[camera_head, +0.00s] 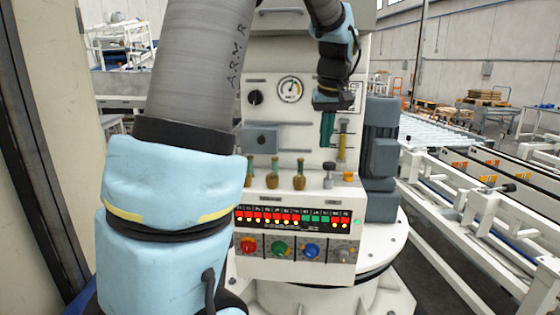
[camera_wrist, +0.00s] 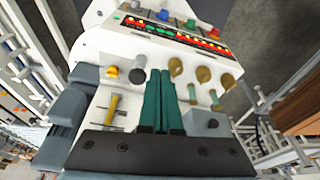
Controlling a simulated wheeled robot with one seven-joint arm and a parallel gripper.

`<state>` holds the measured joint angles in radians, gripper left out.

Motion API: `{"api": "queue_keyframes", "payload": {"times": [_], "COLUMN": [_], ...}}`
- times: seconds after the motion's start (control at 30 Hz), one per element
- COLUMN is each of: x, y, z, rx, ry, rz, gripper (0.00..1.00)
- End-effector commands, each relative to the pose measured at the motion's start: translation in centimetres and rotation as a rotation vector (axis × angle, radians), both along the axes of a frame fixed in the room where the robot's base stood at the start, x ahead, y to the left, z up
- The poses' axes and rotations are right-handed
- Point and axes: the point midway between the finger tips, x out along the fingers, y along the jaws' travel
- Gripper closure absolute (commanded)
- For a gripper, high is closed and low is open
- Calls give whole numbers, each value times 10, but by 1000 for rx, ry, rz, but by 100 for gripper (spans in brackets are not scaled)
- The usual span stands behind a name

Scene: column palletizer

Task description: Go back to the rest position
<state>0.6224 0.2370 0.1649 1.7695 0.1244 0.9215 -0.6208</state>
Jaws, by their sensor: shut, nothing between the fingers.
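My gripper (camera_head: 328,128) hangs in front of the upper panel of the white control cabinet (camera_head: 272,98) in the head view. Its two green fingers are shut together and empty. In the wrist view my gripper (camera_wrist: 164,72) shows its green fingers side by side, pointing toward the panel's lower ledge. A yellow-handled lever (camera_head: 343,140) is just right of the fingers, and it also shows in the wrist view (camera_wrist: 112,108). I cannot tell whether the fingers touch the panel. My arm's large grey and blue links cover the left of the head view.
Several brass-coloured levers (camera_head: 299,177) stand on the ledge above a row of lit indicators (camera_head: 297,217) and coloured knobs (camera_head: 311,250). A gauge (camera_head: 290,90) and a grey box (camera_head: 261,140) are on the panel. A grey motor (camera_head: 381,150) is at right, with conveyor rails (camera_head: 475,190) beyond.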

Motion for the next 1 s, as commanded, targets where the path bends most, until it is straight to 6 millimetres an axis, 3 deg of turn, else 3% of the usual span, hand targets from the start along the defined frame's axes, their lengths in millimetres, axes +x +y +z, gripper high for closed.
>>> {"api": "queue_keyframes", "payload": {"times": [0.37,0.6,0.7,0.83,1.0], "x": [-38,-109,-138,-164,-176], "y": [73,142,161,176,181], "z": [-56,-115,-133,-148,-154], "rx": [-3,-8,-8,-7,-5], "ry": [56,100,111,118,120], "rz": [-61,-132,-157,-178,-190], "gripper": [100,100,100,100,100]}}
